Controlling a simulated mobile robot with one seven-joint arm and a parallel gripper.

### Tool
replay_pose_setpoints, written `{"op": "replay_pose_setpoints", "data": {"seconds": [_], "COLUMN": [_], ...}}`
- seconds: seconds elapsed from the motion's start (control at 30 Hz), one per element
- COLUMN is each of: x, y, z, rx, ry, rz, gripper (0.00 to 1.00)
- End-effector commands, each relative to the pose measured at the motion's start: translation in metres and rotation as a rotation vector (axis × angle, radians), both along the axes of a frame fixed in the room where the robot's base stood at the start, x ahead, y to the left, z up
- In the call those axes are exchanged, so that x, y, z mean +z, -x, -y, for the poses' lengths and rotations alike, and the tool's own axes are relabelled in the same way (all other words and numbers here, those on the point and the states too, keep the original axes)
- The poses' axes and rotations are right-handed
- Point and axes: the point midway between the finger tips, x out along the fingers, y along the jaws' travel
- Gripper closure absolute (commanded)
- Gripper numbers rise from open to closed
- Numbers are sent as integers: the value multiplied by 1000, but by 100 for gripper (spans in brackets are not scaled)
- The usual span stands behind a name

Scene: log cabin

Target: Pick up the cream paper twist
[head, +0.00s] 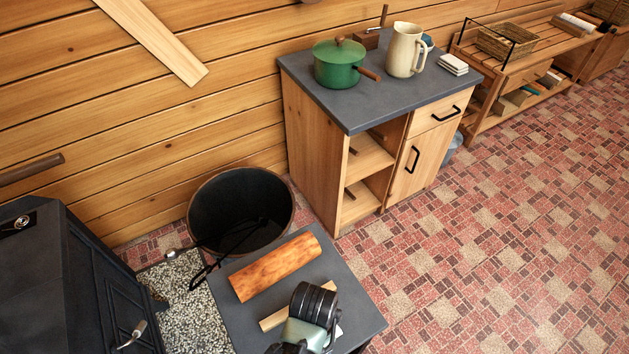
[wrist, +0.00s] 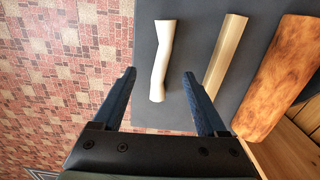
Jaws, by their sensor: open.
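The cream paper twist (wrist: 162,55) lies on a dark grey slab-like top (wrist: 145,110) in the wrist view. It is a pale, slightly bent roll running lengthwise away from my gripper. My gripper (wrist: 159,76) is open, with its fingers on either side of the twist's near end as seen in the picture. How far above it they are I cannot tell. In the head view my wrist (head: 313,310) covers most of the twist; a small pale bit beside it may be its end.
A pale wooden stick (wrist: 226,50) and a reddish-brown log (wrist: 278,75) lie right of the twist. A black bucket (head: 240,205) with tongs stands behind the grey top. A black stove (head: 60,280) is at left. A cabinet (head: 312,130) bears a green pot (head: 338,70) and jug (head: 405,52).

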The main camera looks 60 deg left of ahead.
Motion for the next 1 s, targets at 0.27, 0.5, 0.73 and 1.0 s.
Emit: {"op": "replay_pose_setpoints", "data": {"seconds": [0.27,0.5,0.73,1.0], "x": [-36,-53,-53,-53], "y": [-2,-2,-2,-2], "z": [-2,-2,-2,-2], "rx": [-1,-1,-1,-1], "ry": [1,-1,-1,-1], "rz": [-2,1,1,1], "gripper": [25,25,34,83]}}
